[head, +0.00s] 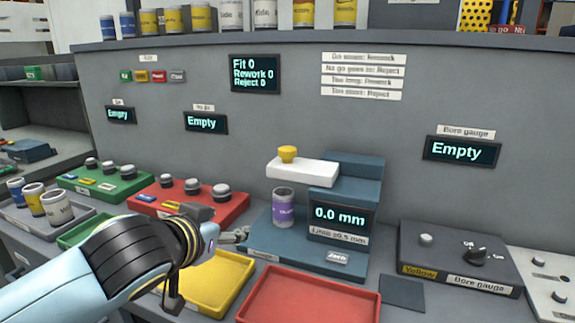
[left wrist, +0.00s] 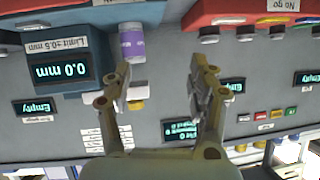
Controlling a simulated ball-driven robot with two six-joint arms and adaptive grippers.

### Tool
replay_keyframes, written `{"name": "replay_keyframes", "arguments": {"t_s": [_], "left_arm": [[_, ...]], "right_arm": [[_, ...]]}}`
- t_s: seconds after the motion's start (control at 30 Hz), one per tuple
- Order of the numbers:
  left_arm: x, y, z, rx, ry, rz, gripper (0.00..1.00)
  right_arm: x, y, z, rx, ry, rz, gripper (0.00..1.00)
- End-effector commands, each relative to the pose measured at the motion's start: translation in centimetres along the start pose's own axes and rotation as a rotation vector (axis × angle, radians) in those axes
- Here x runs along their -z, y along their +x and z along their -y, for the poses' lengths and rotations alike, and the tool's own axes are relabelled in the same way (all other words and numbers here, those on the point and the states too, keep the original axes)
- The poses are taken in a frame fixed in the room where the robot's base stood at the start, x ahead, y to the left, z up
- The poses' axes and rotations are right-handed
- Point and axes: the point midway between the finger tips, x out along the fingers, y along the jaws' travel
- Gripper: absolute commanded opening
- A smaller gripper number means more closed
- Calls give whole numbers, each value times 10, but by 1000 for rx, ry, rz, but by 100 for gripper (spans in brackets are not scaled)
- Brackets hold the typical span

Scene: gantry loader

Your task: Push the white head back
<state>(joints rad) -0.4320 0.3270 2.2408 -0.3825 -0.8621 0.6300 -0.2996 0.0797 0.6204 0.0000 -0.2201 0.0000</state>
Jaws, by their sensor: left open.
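The white head (head: 302,169) is a flat white bar with a yellow knob (head: 287,154) on top. It juts left from the blue gauge stand (head: 361,190), whose screen reads 0.0 mm. A purple-labelled can (head: 283,207) stands upright under the head's left end. My left gripper (head: 236,236) is low, in front and to the left of the can, apart from the head. In the upside-down left wrist view, its fingers (left wrist: 159,75) are spread and empty, with the can (left wrist: 132,42) and the head (left wrist: 137,89) beyond. My right gripper is not in view.
A red tray (head: 310,296) and a yellow tray (head: 210,281) lie in front of the stand. Red (head: 225,208) and green (head: 127,178) fixtures with dark knobs sit to the left. The bore gauge box (head: 450,258) is at right.

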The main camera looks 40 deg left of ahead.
Motion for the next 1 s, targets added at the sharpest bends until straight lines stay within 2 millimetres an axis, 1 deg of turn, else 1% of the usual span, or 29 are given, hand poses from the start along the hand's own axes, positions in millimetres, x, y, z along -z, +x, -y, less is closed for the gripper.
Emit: {"name": "replay_keyframes", "arguments": {"t_s": [0.03,0.1,0.2,0.23,0.3,0.47,0.57,0.7,0.8,0.9,1.0], "left_arm": [[25,11,2,-19,-12,-107,59],[58,20,-2,-75,-35,-253,59],[92,25,-11,-176,-49,-396,59],[98,25,-14,-203,-50,-423,59],[107,25,-19,-250,-52,-463,59],[119,31,-24,-285,-57,-486,59],[129,43,-28,-284,-62,-487,59],[143,66,-35,-284,-62,-486,59],[151,82,-40,-283,-60,-486,59],[157,96,-45,-284,-60,-486,59],[161,107,-48,-284,-59,-485,59]], "right_arm": [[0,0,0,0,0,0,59],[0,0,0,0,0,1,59],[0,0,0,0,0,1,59],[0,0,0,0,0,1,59],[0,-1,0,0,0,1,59],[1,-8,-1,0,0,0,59],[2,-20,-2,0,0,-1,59],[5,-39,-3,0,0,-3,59],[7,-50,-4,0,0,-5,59],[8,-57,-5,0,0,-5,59],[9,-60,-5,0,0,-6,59]]}}
